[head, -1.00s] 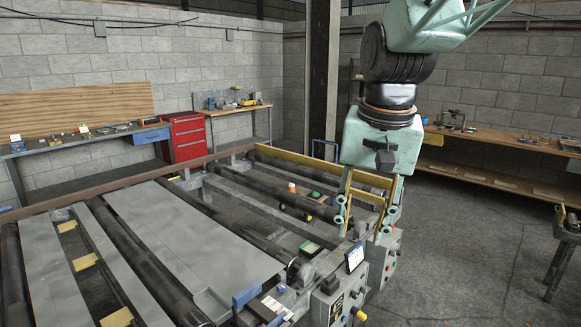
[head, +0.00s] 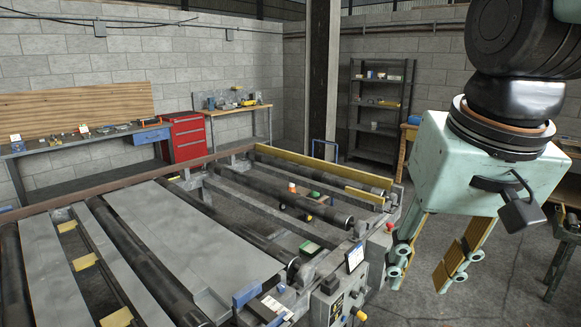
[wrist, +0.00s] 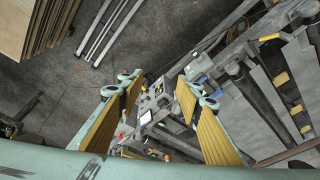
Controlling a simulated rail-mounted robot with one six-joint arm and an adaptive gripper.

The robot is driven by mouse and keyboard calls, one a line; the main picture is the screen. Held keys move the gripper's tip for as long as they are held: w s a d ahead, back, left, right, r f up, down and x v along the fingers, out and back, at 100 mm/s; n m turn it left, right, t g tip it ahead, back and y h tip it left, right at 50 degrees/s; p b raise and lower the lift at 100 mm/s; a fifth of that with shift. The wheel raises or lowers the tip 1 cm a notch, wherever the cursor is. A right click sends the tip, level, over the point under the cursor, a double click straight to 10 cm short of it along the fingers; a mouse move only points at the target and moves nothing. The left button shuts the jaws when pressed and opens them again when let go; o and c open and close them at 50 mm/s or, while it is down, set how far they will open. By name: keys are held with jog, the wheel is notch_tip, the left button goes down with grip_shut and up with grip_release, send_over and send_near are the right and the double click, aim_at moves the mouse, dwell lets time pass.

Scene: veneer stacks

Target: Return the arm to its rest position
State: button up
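My gripper (head: 430,272) hangs at the right side of the head view, beyond the near right end of the roller conveyor (head: 190,232). Its two yellow-padded fingers are spread apart with nothing between them. In the wrist view my gripper (wrist: 160,110) also shows open, with bare space between the pads and the conveyor's control end below. Part of my arm is cut off by the top and right edges of the head view.
Control boxes (head: 335,298) stand at the conveyor's right end. A dark shelf rack (head: 380,105) is at the back wall. A red tool cabinet (head: 186,137) stands at the left. A stack of boards (wrist: 35,25) and metal rails (wrist: 108,30) lie on the floor.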

jog(key=s+d+f+n, duration=0.1)
jog(key=s+f, duration=0.1)
jog(key=s, duration=0.9)
jog(key=shift+d+t, duration=0.4)
dwell(0.8)
